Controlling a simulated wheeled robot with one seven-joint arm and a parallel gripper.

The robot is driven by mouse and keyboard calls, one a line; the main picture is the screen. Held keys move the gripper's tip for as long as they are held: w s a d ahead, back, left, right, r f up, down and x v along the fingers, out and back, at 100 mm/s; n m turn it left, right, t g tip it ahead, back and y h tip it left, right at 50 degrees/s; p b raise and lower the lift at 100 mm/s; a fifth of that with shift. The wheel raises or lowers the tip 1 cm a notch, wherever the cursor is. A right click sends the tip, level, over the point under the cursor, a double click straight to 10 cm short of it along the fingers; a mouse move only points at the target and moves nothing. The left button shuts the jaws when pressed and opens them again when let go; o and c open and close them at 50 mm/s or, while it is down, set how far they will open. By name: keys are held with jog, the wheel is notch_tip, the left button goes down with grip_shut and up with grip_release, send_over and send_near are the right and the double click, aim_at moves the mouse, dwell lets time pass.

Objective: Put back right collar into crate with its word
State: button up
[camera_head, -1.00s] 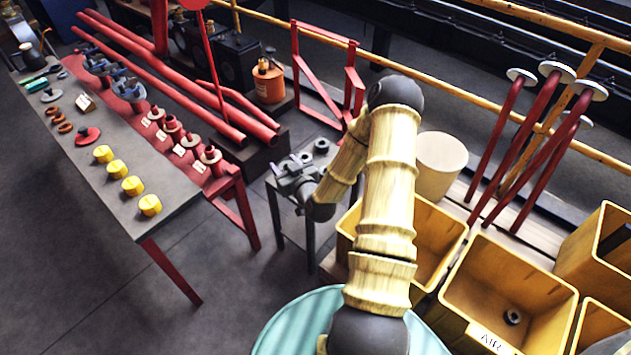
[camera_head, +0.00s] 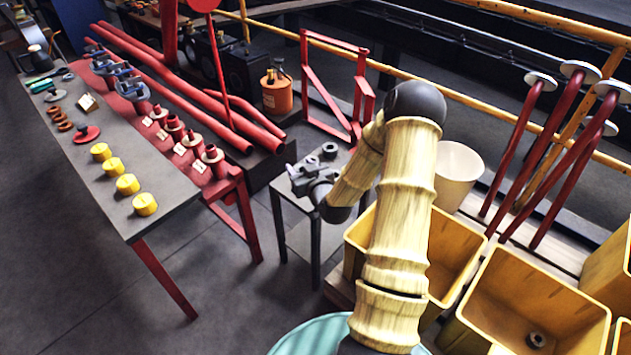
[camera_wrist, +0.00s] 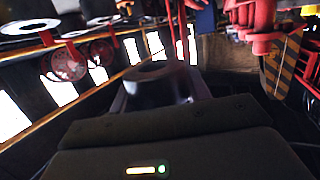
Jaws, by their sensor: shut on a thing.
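My gripper (camera_head: 308,178) is over the small grey stand (camera_head: 285,195) in the head view, with its jaws shut. In the wrist view, a dark ring-shaped collar (camera_wrist: 158,85) sits between my jaws, its hole facing up. Any word on it cannot be read. Another dark collar (camera_head: 330,150) stands on the back of the stand, beyond my gripper. A yellow crate (camera_head: 470,308) at the lower right has a dark collar (camera_head: 537,340) on its floor. Another yellow crate (camera_head: 462,240) is partly hidden behind my arm.
A long grey bench (camera_head: 175,195) with several yellow caps stands left. Red pipes and a red frame (camera_head: 360,90) are behind. A pale bin (camera_head: 458,172) and red levers (camera_head: 520,150) stand behind the crates. Open floor lies between bench and stand.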

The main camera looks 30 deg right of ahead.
notch_tip(320, 180, down, 6)
jog(key=shift+r+b, duration=0.2)
jog(key=shift+b, duration=0.65)
jog(key=shift+f+b, duration=0.75)
jog(key=shift+f, duration=1.1)
jog(key=shift+f, duration=0.15)
jog(key=o, duration=1.3)
jog(key=shift+s, duration=0.1)
jog(key=s+r+p, duration=0.1)
jog(key=s, duration=0.3)
jog(key=s+p, duration=0.1)
jog(key=s, duration=0.2)
jog(key=s+r+p, duration=0.1)
jog(key=s, duration=0.3)
jog(key=shift+s+a+r, duration=0.25)
jog(key=shift+s+r, duration=0.05)
jog(key=shift+s, duration=0.05)
